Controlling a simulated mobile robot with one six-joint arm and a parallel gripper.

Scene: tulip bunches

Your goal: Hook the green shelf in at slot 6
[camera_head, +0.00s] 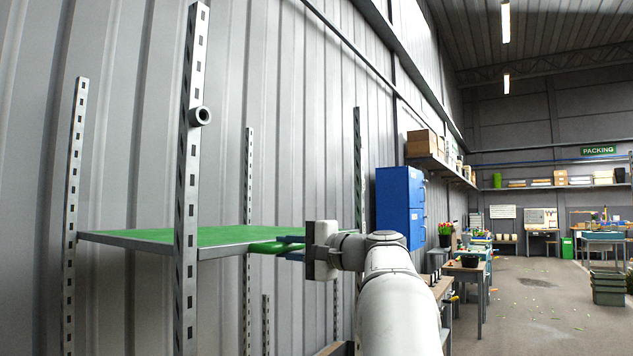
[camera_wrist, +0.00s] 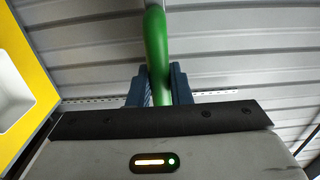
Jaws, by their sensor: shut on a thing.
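The green shelf (camera_head: 205,236) has a grey metal edge and looks about level among upright slotted posts. The front post (camera_head: 187,215) crosses in front of it, and its left end reaches the left post (camera_head: 70,190). My gripper (camera_head: 289,246) is shut on the shelf's green handle (camera_head: 264,248) at its right end. In the wrist view, the blue fingers (camera_wrist: 160,86) close around the green handle bar (camera_wrist: 155,45). I see no slot numbers. I cannot tell which slots the shelf is level with or whether its hooks sit in any.
A blue cabinet (camera_head: 400,205) hangs to the right, above workbenches. The floor (camera_head: 535,310) at right is mostly clear.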

